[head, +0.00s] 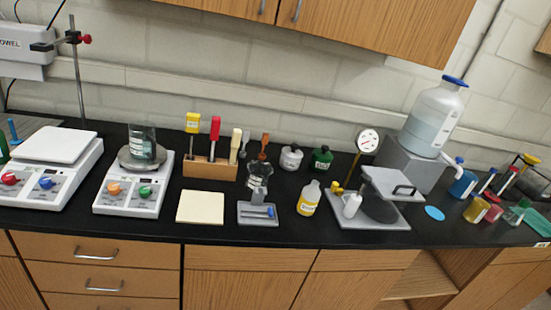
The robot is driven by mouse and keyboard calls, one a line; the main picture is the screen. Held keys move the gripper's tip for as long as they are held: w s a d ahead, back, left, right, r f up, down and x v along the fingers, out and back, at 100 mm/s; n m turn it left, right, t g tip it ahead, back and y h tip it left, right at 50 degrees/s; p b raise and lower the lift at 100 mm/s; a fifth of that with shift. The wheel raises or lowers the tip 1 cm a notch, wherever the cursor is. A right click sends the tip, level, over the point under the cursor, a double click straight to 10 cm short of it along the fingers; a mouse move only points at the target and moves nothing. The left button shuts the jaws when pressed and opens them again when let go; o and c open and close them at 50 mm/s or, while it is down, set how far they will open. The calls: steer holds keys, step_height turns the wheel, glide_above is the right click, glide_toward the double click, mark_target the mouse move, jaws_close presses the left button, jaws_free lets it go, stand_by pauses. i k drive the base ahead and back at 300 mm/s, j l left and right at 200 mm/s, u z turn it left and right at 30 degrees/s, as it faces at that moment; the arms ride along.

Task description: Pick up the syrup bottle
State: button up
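A small bottle of yellow liquid (308,203) with a pale label stands upright near the front edge of the black bench, right of centre. It looks most like a syrup bottle, but its label is too small to read. A white bottle (290,158) and a green bottle with a dark cap (322,158) stand behind it. A large jug with a blue cap (434,118) stands on a grey block at the right. My gripper is not in view.
A grey stand with a gauge (367,141) is close right of the yellow bottle; a small grey holder (258,213) is close left. Hot plates (133,190) stand farther left. Wooden cabinets (370,15) overhang the bench. Several colourful containers (476,210) crowd the right end.

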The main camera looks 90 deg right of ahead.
mark_target(311, 194)
steer(key=z, duration=2.5)
